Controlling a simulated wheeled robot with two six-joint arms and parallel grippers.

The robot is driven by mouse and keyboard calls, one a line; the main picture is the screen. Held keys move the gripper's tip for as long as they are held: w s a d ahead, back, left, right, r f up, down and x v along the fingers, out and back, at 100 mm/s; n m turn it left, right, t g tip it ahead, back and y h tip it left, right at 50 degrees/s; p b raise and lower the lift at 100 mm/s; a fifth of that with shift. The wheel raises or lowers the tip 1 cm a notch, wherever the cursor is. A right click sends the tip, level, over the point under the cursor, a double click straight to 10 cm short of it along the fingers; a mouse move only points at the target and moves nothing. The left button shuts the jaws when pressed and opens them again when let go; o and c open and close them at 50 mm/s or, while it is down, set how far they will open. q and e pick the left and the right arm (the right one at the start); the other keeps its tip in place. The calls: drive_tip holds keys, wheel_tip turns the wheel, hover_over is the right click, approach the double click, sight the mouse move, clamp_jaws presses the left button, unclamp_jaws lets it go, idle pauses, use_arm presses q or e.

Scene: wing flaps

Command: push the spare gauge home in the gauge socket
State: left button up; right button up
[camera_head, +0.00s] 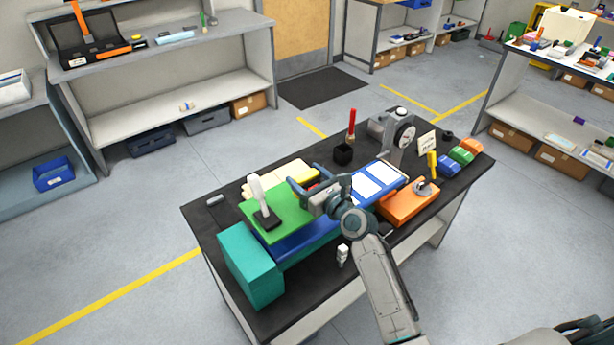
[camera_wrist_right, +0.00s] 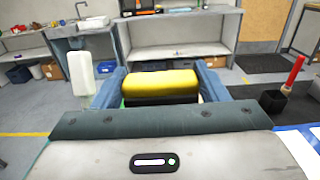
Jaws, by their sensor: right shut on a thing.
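My right gripper (camera_head: 308,179) reaches over the table from the front. Its two blue fingers are shut on a yellow rounded thing with a dark lower edge, which spans between them in the right wrist view (camera_wrist_right: 160,84). I cannot tell for sure whether this is the spare gauge. A round white-faced dial (camera_head: 405,136) sits on a grey stand (camera_head: 380,128) at the table's back right, apart from my gripper. I cannot make out the gauge socket for certain. My left gripper is not in view.
A green panel (camera_head: 290,218) with a white-handled tool (camera_head: 262,198) lies left of my gripper. A teal box (camera_head: 249,265) stands at the front left. A black cup (camera_head: 343,154) with a red stick stands behind. An orange block (camera_head: 405,207) lies to the right.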

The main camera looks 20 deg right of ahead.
drive_tip(key=shift+f+b, duration=0.35)
drive_tip(key=shift+f, duration=0.25)
drive_tip(key=shift+f, duration=0.15)
drive_tip(key=o, duration=1.3)
drive_tip(key=shift+s+d, duration=0.15)
drive_tip(key=shift+s, duration=0.25)
drive_tip(key=shift+p+v, duration=1.15)
drive_tip(key=shift+v, duration=3.45)
